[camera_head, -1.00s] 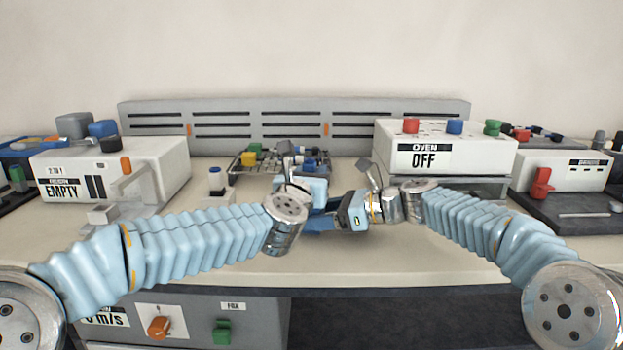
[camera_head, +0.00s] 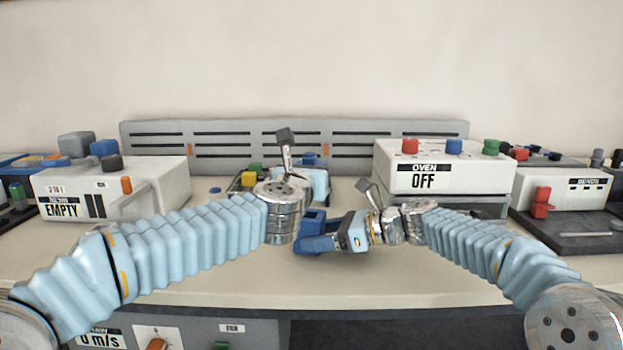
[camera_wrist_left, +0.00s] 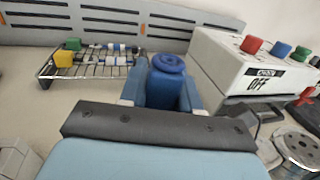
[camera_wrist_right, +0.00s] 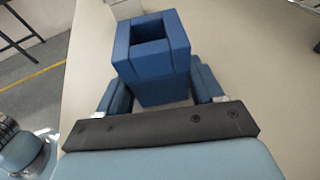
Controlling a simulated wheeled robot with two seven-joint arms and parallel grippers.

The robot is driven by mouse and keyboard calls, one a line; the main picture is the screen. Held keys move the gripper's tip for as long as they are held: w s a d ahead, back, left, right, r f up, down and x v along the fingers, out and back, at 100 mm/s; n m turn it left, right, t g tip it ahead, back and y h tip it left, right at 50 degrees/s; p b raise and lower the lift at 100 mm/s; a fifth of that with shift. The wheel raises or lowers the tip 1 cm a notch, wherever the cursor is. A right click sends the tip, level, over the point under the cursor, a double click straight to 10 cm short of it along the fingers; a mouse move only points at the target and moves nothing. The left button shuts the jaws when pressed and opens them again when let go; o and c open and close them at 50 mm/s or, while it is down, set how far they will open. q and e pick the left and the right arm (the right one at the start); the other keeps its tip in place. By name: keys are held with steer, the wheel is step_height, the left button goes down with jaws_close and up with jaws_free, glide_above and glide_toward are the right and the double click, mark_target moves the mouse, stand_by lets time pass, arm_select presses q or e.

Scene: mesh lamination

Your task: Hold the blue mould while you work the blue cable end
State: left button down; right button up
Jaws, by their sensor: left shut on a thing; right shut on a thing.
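The blue mould (camera_wrist_right: 155,60), a block with a square opening, is held between the blue fingers of my right gripper (camera_wrist_right: 160,92). In the head view the mould (camera_head: 313,217) is at the tip of my right gripper (camera_head: 335,240), above the front of the bench. My left gripper (camera_wrist_left: 165,90) is shut on a blue block with a round ringed top (camera_wrist_left: 168,64), apparently the blue cable end. In the head view its body (camera_head: 315,183) is higher and farther back, and its fingers are hidden. The two held parts are apart.
A wire rack (camera_wrist_left: 88,66) with small coloured parts stands behind my left gripper. The white oven (camera_head: 445,165), marked OFF, is at right. A white resin box (camera_head: 110,188), marked EMPTY, is at left. The front middle of the bench (camera_head: 330,285) is clear.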

steer(key=o, duration=1.6)
steer(key=shift+d, duration=0.1)
